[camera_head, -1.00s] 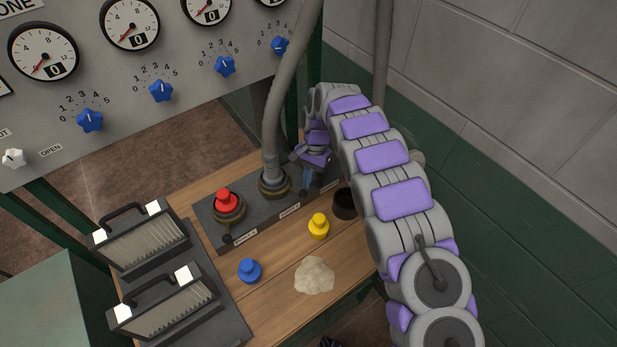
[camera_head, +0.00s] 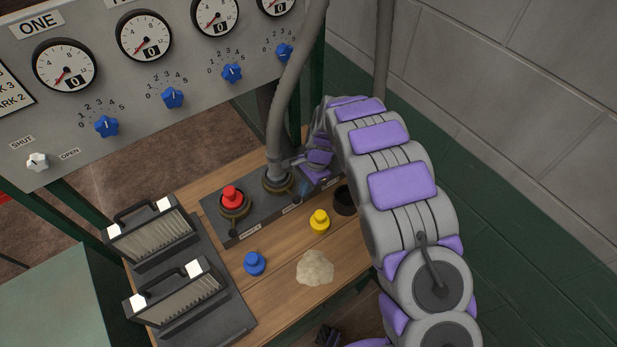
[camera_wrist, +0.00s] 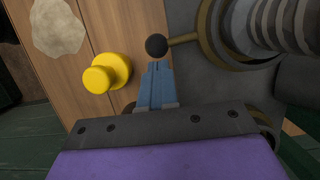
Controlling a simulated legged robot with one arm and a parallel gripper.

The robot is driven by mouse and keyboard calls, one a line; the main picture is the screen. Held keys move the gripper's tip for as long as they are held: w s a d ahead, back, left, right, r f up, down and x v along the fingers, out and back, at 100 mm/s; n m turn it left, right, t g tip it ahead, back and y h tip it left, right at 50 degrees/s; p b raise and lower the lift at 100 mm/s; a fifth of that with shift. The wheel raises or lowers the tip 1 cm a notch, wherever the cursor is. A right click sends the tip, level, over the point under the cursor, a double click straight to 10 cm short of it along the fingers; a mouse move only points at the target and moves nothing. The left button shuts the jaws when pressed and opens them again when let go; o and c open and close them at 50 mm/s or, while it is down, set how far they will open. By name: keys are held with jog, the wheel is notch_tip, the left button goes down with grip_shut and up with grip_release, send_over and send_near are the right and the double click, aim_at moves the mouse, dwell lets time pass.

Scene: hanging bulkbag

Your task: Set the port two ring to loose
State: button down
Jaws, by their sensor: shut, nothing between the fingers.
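The port two ring (camera_head: 277,184) is a dull brass collar around the base of the grey hose on the dark port block. In the wrist view the ring (camera_wrist: 207,35) has a short lever ending in a black ball knob (camera_wrist: 156,46). My gripper (camera_head: 301,196) is beside the ring, on its right. In the wrist view my gripper (camera_wrist: 157,66) has its blue fingers together and empty, with the tips just below the knob. I cannot tell whether they touch it. In the head view the lever is hard to make out beside my fingers.
A red plug (camera_head: 232,197) sits in the port to the left. A yellow plug (camera_head: 319,220), a blue plug (camera_head: 254,263), a beige lump (camera_head: 315,268) and a dark cup (camera_head: 344,201) are on the wooden bench. The grey hose (camera_head: 284,110) rises close to my arm.

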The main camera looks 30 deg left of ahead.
jog(key=s+m, duration=0.1)
jog(key=s+m+p, duration=0.1)
jog(key=s+p, duration=0.1)
jog(key=shift+a+r+m+y, duration=0.15)
jog(key=shift+a+m+y, duration=0.15)
jog(key=shift+m, duration=0.1)
jog(key=shift+s+a+m+t+y+p, duration=0.2)
jog(key=shift+s+a+m+t+p, duration=0.2)
jog(key=shift+s+m+p, duration=0.5)
jog(key=shift+s+a+m+t+y+p, duration=0.25)
jog(key=shift+s+a+m+p, duration=0.3)
jog(key=shift+m+p, duration=0.65)
jog(key=shift+s, duration=0.1)
jog(key=shift+d, duration=0.15)
jog(key=w+d+r, duration=0.3)
jog(key=d+r, duration=0.2)
jog(key=r, duration=0.4)
jog(key=shift+w+d+r, duration=0.25)
jog(key=shift+w+r, duration=0.05)
jog(key=shift+r, duration=0.1)
